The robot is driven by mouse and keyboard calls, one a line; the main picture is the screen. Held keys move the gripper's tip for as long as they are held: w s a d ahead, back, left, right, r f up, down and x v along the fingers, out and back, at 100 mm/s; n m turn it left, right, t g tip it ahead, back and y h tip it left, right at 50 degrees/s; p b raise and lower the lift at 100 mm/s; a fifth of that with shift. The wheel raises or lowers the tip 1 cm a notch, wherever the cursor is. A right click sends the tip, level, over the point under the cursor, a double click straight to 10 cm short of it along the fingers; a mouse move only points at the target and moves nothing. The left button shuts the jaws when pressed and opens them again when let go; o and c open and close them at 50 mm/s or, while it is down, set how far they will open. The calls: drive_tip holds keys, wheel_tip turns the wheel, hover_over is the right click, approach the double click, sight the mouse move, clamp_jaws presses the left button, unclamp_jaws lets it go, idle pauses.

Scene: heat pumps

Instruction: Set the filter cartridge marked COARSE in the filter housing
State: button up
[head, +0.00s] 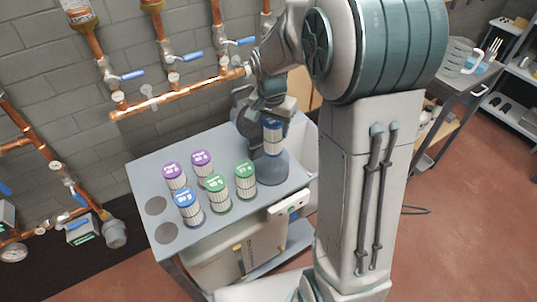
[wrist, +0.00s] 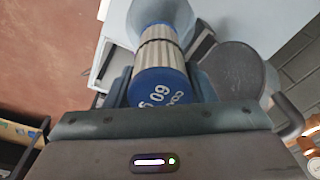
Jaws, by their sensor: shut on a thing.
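My gripper (head: 272,119) is shut on a blue-capped, white pleated cartridge (head: 272,138). The wrist view shows this cartridge (wrist: 160,85) between the fingers, with "60" and partly legible lettering on its cap. The housing (wrist: 160,14) also shows beyond the cartridge in the wrist view. A round dark lid (wrist: 238,75) is beside the housing, swung aside. Another blue-capped cartridge (head: 187,208) stands at the bench's front left.
Two purple-capped cartridges (head: 174,180) and two green-capped ones (head: 216,194) stand on the grey bench (head: 150,182). Two dark round spots (head: 156,206) on its left are empty. Copper pipes with blue-handled valves (head: 180,92) run along the wall behind.

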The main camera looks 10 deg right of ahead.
sight(272, 149)
drive_tip(key=f, duration=0.5)
drive_tip(key=shift+s+a, duration=0.1)
drive_tip(key=shift+a, duration=0.25)
drive_tip(key=shift+f+p, duration=0.3)
drive_tip(key=shift+f, duration=1.5)
drive_tip(key=shift+f, duration=0.25)
drive_tip(key=o, duration=1.1)
drive_tip(key=shift+r, duration=0.1)
drive_tip(key=shift+r, duration=0.1)
